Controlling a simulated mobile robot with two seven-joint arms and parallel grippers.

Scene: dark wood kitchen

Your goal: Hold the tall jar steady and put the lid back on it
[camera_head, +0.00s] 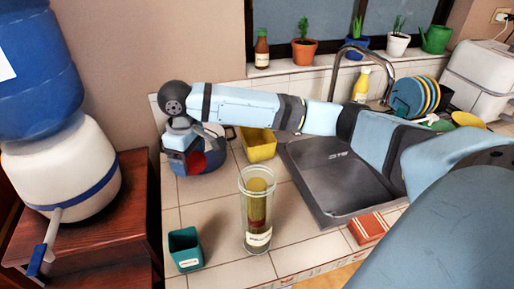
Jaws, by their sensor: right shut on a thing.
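The tall jar (257,222) stands upright on the tiled counter near its front edge. It is clear, with greenish-brown contents and a pale label low on its front, and no lid shows on its top. My right gripper (190,162) is at the far end of my right arm, left of and behind the jar, well apart from it. It is shut on a small red round thing (197,163), which looks like the lid but is partly hidden by the fingers. My left gripper is not in view.
A blue pot (214,158) sits behind my right gripper, with a yellow container (258,147) beside it. A teal cup (185,250) stands left of the jar. The dark sink (340,180) and a red-brown box (368,229) are to its right. Bare tiles surround the jar.

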